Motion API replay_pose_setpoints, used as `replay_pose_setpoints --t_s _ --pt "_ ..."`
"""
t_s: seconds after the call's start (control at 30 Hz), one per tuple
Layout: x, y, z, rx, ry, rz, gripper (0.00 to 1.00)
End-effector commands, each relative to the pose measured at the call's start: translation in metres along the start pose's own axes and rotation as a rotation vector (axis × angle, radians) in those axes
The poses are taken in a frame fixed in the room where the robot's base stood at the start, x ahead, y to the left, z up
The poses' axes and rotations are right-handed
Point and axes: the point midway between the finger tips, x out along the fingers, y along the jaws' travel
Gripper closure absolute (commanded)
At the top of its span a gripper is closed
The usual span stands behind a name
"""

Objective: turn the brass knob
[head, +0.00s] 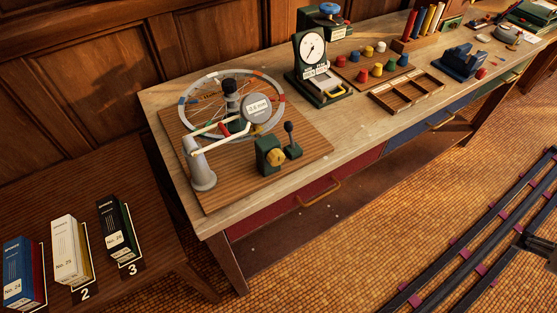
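The brass knob (275,156) is a small round yellow knob on the front of a dark green block (263,150). The block stands near the front of a striped wooden board (225,180) at the left end of the workbench. A small black-topped lever (291,140) stands just right of the knob. Behind them are a spoked wheel (187,90) with coloured rim marks and a round gauge (257,108) with a small display. A pale cylindrical post (201,170) with a light arm stands to the left. My gripper is not in view.
A green dial scale (311,47), coloured knobs (362,75), a sectioned wooden tray (407,92) and a blue device (460,62) stand farther right on the bench. Labelled boxes (70,250) sit on a lower table at left. Dark rails (465,255) cross the floor at right.

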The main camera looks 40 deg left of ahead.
Motion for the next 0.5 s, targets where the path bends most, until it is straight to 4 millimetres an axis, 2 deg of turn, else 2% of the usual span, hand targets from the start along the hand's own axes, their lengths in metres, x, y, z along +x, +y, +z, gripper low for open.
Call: replay_pose_setpoints --t_s 0.23,0.33,0.43,0.5 --pt "0.0 0.0 0.0 0.0 0.0 0.0 0.6" --pt "0.002 -0.003 0.001 -0.007 0.002 -0.008 0.49" --pt "0.015 -0.021 0.004 -0.055 0.016 -0.066 0.49" --pt "0.031 -0.047 0.008 -0.125 0.038 -0.145 0.49"
